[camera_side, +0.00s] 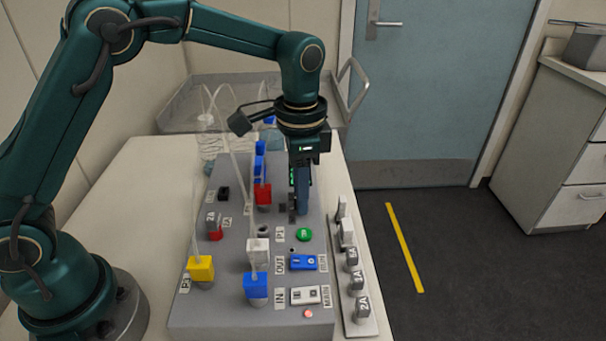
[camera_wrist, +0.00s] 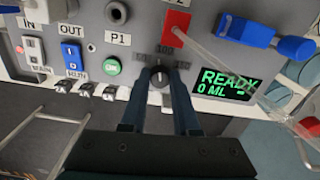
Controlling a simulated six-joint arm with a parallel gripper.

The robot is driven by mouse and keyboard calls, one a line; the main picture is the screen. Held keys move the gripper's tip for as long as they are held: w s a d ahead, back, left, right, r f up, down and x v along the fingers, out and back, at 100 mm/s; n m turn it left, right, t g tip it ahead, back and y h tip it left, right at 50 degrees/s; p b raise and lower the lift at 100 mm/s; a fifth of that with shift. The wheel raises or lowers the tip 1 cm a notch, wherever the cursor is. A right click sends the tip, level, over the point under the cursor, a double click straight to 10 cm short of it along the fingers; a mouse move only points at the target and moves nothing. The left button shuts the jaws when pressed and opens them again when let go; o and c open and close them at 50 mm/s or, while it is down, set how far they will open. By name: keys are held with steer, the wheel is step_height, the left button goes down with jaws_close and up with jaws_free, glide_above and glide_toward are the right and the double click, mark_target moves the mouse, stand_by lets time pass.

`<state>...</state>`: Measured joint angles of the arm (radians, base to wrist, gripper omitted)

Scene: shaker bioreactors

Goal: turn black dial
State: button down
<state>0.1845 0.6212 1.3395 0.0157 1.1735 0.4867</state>
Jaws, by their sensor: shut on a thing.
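The black dial (camera_wrist: 160,79) is on the grey panel of the device, with small dark labels around its upper side, one reading 100. In the wrist view my gripper (camera_wrist: 160,74) has a finger on each side of the dial and is shut on it. In the side view my gripper (camera_side: 298,212) points straight down at the panel (camera_side: 225,317), and its fingers hide the dial. A green-lit display (camera_wrist: 228,84) right of the dial reads READY and 0 ML.
A green button (camera_side: 305,234), a blue switch (camera_side: 303,262) and a white switch (camera_side: 305,295) lie nearer the panel's front. A red connector (camera_wrist: 175,22) with a tube sits just beyond the dial. A strip of grey-and-white clips (camera_side: 354,281) runs along the right.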

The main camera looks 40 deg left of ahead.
steer(key=n, duration=0.4)
steer(key=shift+n, duration=0.3)
steer(key=n, duration=0.4)
steer(key=shift+r, duration=0.1)
steer(key=shift+n, duration=0.3)
steer(key=c, duration=0.6)
jaws_free()
steer(key=shift+c, duration=0.2)
steer(key=shift+d+r, duration=0.1)
steer(key=shift+r, duration=2.45)
